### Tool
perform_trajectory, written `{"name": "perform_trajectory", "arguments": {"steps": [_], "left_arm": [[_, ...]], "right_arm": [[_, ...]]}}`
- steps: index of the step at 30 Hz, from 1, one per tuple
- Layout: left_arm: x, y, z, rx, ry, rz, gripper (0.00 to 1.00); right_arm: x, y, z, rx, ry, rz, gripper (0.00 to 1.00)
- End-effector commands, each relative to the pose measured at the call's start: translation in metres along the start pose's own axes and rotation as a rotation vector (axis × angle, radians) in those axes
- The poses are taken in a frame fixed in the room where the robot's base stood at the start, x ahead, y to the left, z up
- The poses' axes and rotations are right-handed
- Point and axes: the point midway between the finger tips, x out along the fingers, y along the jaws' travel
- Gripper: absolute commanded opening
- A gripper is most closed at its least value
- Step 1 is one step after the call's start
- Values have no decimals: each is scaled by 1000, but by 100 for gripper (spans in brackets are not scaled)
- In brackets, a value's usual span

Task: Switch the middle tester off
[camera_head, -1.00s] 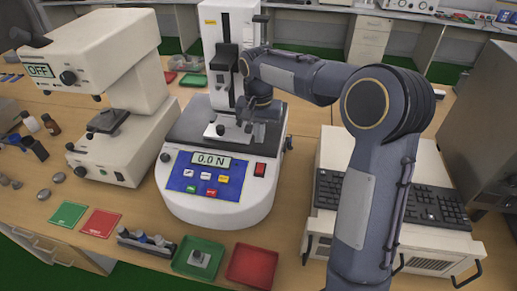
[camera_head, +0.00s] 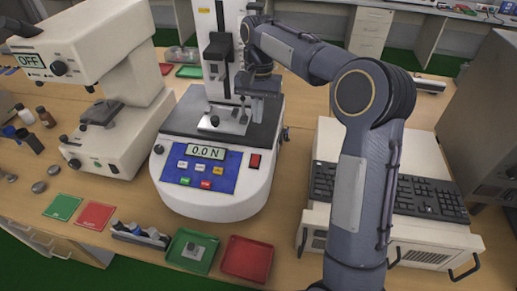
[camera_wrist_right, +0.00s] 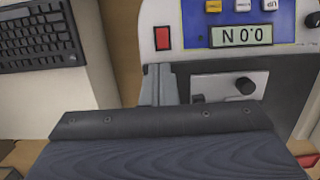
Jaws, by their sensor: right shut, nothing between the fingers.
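The middle tester (camera_head: 215,200) is a white machine with a dark bed, a tall column and a blue button panel (camera_head: 200,172). Its display (camera_head: 206,152) reads 0.0 N. A red rocker switch (camera_head: 255,161) sits to the right of the panel. In the right wrist view the red switch (camera_wrist_right: 162,38) and display (camera_wrist_right: 240,35) appear upside down. My right gripper (camera_head: 258,92) is above the right side of the tester's bed, behind the switch and apart from it. Its fingers (camera_wrist_right: 158,84) are closed and empty. My left gripper is in neither view.
A white instrument (camera_head: 110,120) with a display reading OFF stands left. A keyboard (camera_head: 400,190) on a white unit is right. Green (camera_head: 190,250) and red (camera_head: 247,258) trays lie in front. My right arm crosses the view over the right side.

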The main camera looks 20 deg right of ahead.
Motion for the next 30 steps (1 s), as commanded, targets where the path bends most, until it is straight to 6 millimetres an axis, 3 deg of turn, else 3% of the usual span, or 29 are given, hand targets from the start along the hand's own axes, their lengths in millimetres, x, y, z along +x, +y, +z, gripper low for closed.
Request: {"name": "perform_trajectory", "arguments": {"steps": [11,30], "left_arm": [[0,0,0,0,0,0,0],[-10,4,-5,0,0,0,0]], "right_arm": [[6,0,1,-2,-2,1,0],[122,0,2,-3,-2,1,0]]}}
